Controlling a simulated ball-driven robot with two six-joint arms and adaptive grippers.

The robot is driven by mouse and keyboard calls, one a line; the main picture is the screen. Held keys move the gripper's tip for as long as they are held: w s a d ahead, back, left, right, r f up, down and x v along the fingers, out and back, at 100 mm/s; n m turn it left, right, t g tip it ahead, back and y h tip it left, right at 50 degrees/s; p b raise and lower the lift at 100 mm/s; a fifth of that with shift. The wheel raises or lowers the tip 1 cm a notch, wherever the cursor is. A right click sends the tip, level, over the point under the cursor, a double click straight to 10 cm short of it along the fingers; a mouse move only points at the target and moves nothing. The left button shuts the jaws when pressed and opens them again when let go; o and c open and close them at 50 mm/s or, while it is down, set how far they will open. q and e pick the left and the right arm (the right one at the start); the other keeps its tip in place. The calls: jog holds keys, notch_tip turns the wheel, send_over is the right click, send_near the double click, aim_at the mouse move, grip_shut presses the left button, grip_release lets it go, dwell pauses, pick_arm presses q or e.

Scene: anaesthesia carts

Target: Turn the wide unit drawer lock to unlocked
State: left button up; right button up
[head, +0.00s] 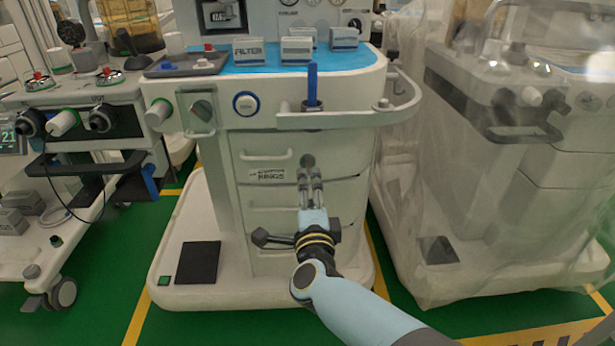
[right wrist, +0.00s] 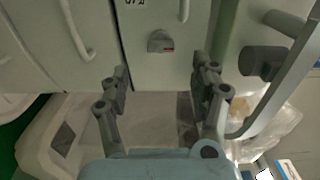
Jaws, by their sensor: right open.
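The wide unit (head: 220,170) is the white cart in the middle of the head view, with a column of drawers on its front. Its drawer lock is a small grey round knob (head: 307,160) high on the drawer front, just beyond my fingertips. In the right wrist view the lock knob (right wrist: 161,42) shows a small red mark on its lower right. My right gripper (head: 310,176) is open and empty in front of the drawers. In the right wrist view its fingers (right wrist: 160,83) stand apart, with the knob ahead, between their lines and not touched. My left gripper is not in view.
A rail (head: 350,120) with a blue stick in a holder juts out above the lock. Drawer handles (head: 266,158) stick out at the left. A plastic-covered cart (head: 480,180) stands close on the right, and another cart (head: 90,95) on the left.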

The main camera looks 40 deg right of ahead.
jog(key=shift+v, duration=1.95)
jog(key=s+f+n+g+y+p, duration=0.5)
jog(key=s+f+n+y, duration=0.3)
jog(key=s+f+n, duration=0.95)
jog(key=s+f+n+g, duration=0.3)
jog(key=s+f+g, duration=0.2)
jog(key=s, duration=1)
jog(key=s+d+f+n+g, duration=0.1)
jog(key=s+f+n+g, duration=0.3)
jog(key=s, duration=1.2)
notch_tip(320, 180, down, 5)
jog(key=shift+d+r+g+y+p, duration=0.25)
jog(key=shift+g+y+p, duration=0.05)
jog(key=shift+g+p, duration=0.1)
